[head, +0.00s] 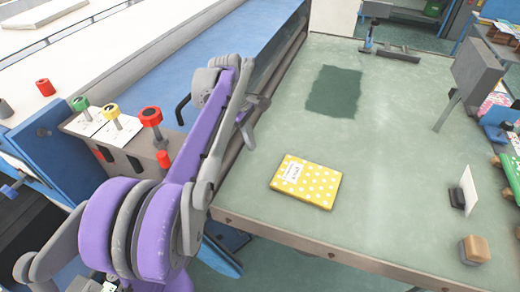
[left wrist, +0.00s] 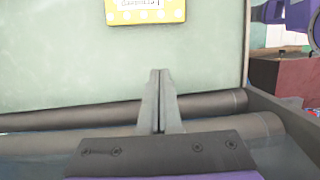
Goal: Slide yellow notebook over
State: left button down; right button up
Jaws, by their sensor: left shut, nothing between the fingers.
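The yellow notebook (head: 306,183) with white dots and a white label lies flat on the pale green table (head: 390,150), near its front left part. Its lower part also shows at the top of the left wrist view (left wrist: 145,12). My left gripper (head: 245,120) is over the table's left edge, to the upper left of the notebook and apart from it. In the left wrist view its fingers (left wrist: 160,75) are together and empty, pointing toward the notebook. My right gripper does not show.
A dark green rectangular patch (head: 334,91) marks the table behind the notebook. A white card in a stand (head: 467,190) and a wooden block (head: 474,250) are at the right. Dark rollers (left wrist: 60,117) run along the table's left edge. The table around the notebook is clear.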

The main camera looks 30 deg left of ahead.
pick_arm(q)
jog(key=x, duration=0.9)
jog(key=d, duration=0.3)
jog(key=shift+w+d+r, duration=0.15)
jog(key=shift+w+r, duration=0.05)
jog(key=shift+w, duration=0.1)
jog(key=shift+d+f+p, duration=0.1)
jog(key=shift+d+p, duration=0.2)
jog(key=shift+d, duration=0.1)
jog(key=w+d, duration=0.1)
jog(key=d, duration=0.7)
jog(key=w+d+b, duration=0.1)
jog(key=w+d, duration=0.1)
jog(key=d, duration=0.5)
jog(key=w+d, duration=0.1)
jog(key=d, duration=0.7)
jog(key=shift+w+d+b, duration=0.35)
jog(key=shift+w+b, duration=0.05)
jog(key=shift+a, duration=0.1)
